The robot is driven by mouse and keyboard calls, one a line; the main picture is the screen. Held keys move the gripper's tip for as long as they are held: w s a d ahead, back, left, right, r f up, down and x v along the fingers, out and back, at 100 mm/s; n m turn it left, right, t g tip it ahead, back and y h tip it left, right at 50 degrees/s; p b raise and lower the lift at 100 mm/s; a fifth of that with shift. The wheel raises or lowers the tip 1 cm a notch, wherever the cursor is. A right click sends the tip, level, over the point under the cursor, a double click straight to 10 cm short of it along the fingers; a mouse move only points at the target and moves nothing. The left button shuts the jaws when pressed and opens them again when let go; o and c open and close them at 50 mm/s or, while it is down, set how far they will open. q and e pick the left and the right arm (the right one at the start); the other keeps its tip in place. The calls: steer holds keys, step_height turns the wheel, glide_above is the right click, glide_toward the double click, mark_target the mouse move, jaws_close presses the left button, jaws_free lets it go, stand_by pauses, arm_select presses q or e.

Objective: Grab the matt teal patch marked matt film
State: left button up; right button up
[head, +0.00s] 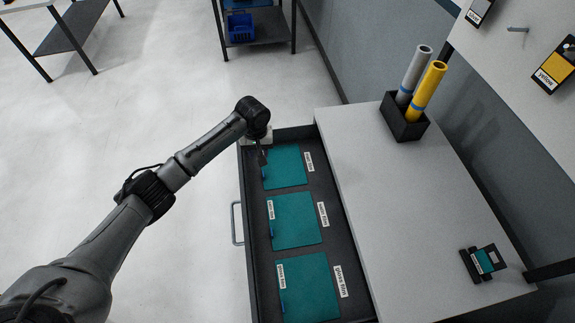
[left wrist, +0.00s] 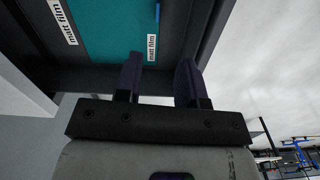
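The teal patch marked matt film (head: 287,167) lies flat in the far part of the open drawer, a drawer label beside it. In the left wrist view the patch (left wrist: 112,25) fills the upper middle, with a white matt film label at its edge and a small blue tab. My left gripper (head: 262,157) is over the patch's left edge in the head view. In the left wrist view its two dark fingers (left wrist: 160,80) are apart with nothing between them, pointing toward the patch's labelled edge. I cannot tell whether they touch it. My right gripper is not in view.
The drawer (head: 258,260) also holds a middle teal patch (head: 295,222) and a near teal patch (head: 308,290) by a gloss film label. Right of it is a grey worktop (head: 400,210) with a black holder (head: 404,122) of grey and yellow rolls, and a small black tool (head: 482,262).

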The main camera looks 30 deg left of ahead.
arm_select(q)
steer(key=n+b, duration=0.1)
steer(key=b, duration=0.1)
glide_above(263, 175)
steer(key=f, duration=0.8)
steer(key=shift+w+f, duration=0.1)
steer(key=shift+w, duration=0.1)
steer(key=shift+s+f+b, duration=0.1)
steer(key=shift+f+b, duration=0.6)
steer(key=shift+f, duration=2.05)
jaws_close()
